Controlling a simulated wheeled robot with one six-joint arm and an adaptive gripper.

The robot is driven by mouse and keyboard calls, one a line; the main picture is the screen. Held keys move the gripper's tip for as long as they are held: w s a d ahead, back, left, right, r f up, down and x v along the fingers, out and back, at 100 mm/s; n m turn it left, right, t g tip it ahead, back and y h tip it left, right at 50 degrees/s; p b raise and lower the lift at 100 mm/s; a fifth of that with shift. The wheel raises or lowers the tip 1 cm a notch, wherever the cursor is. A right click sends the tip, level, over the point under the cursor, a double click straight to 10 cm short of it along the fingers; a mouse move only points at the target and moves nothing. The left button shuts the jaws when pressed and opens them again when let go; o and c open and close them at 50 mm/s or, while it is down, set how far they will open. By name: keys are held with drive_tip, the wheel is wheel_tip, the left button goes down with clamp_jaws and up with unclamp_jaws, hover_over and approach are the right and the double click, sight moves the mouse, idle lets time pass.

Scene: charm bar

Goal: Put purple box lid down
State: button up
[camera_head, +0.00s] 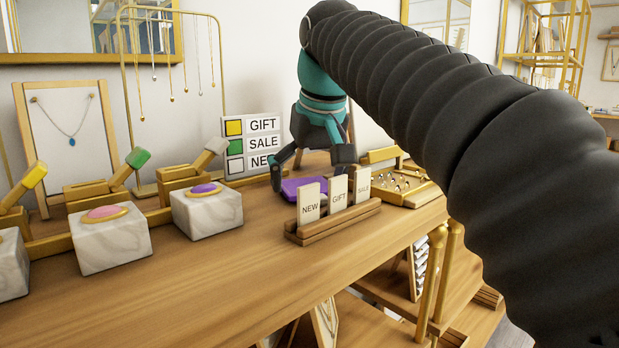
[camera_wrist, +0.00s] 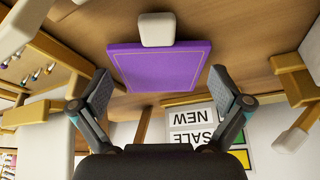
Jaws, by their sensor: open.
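The purple box lid (camera_head: 304,188) lies on the wooden counter behind the card holder. In the wrist view the lid (camera_wrist: 150,70) shows as a flat purple slab with a thin line near its border and a pale rounded block (camera_wrist: 157,29) at one edge. My gripper (camera_head: 312,172) is open just above and behind the lid. In the wrist view its two fingers (camera_wrist: 158,92) are spread wide, with the lid beyond and between them and nothing gripped. I cannot tell whether a fingertip touches the lid. The card holder hides part of the lid's front.
A wooden holder (camera_head: 334,224) with NEW, GIFT and SALE cards stands right in front. A colour sign (camera_head: 251,146) stands behind, left. A pin tray (camera_head: 412,193) is at right. Marble blocks (camera_head: 207,215) line the left. The front counter (camera_head: 230,275) is clear.

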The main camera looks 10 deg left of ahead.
drive_tip(key=shift+r, duration=0.15)
drive_tip(key=p+v, duration=0.1)
drive_tip(key=v, duration=1.2)
drive_tip(key=b+x, duration=0.4)
drive_tip(key=x, duration=0.9)
drive_tip(key=shift+w+f, duration=0.15)
drive_tip(key=shift+f, duration=0.05)
drive_tip(key=c, duration=0.9)
